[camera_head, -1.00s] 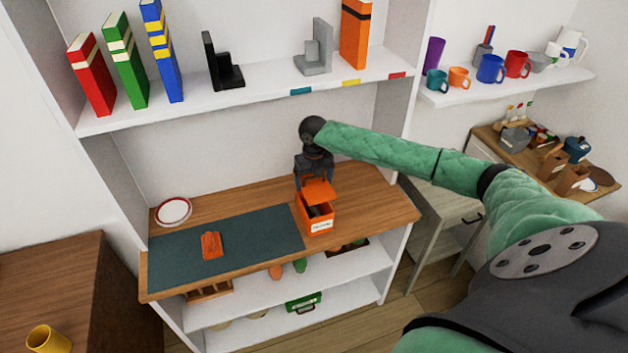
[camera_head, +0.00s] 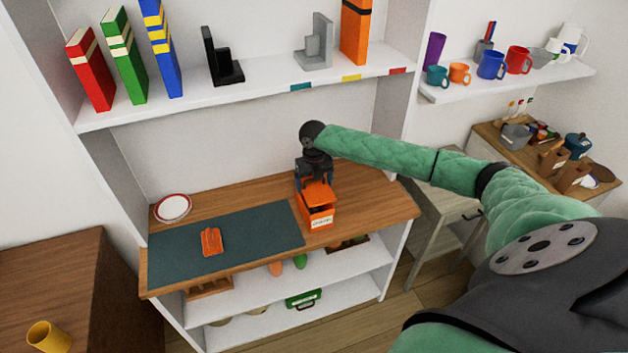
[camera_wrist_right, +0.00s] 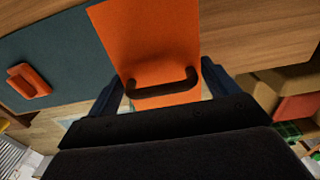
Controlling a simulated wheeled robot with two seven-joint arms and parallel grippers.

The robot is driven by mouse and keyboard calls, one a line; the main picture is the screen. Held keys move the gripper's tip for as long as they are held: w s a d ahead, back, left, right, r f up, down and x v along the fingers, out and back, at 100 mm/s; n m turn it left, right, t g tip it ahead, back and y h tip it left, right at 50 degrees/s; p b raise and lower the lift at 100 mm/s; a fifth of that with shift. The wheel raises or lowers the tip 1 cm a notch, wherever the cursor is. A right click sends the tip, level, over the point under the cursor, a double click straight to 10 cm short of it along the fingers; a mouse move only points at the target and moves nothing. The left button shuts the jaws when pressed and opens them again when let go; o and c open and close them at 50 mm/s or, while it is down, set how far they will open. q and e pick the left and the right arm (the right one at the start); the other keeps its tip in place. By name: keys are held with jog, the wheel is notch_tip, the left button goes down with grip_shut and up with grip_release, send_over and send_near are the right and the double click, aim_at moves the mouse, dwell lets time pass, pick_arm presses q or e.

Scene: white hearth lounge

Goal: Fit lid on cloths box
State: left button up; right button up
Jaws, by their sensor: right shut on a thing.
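The orange cloths box (camera_head: 322,222) stands on the wooden top, right of the dark mat, with a white label on its front. My right gripper (camera_head: 315,186) is above it, shut on the flat orange lid (camera_head: 319,194). In the right wrist view the lid (camera_wrist_right: 150,40) and its dark handle (camera_wrist_right: 162,88) lie between the fingers. The lid is over the box's back part, and a strip of the dark opening shows in front of it. I cannot tell whether lid and rim touch. My left gripper is not in view.
A small orange object (camera_head: 211,241) lies on the dark mat (camera_head: 255,232). A white plate with a red rim (camera_head: 173,208) sits at the back left. A shelf (camera_head: 270,96) with books and bookends runs above. The wooden top right of the box is clear.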

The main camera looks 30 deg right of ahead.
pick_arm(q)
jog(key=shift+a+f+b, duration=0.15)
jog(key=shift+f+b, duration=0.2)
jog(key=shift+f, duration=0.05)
pick_arm(e)
jog(key=shift+f, duration=1.8)
jog(key=o, duration=0.8)
jog(key=shift+r+b, duration=0.5)
jog(key=shift+r, duration=0.05)
notch_tip(320, 180, up, 6)
jog(key=shift+f+b, duration=0.25)
jog(key=shift+b, duration=1)
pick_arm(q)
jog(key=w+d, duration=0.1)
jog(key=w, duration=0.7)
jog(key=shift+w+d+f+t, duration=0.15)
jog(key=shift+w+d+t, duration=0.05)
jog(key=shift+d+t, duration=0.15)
pick_arm(e)
jog(key=shift+r, duration=0.6)
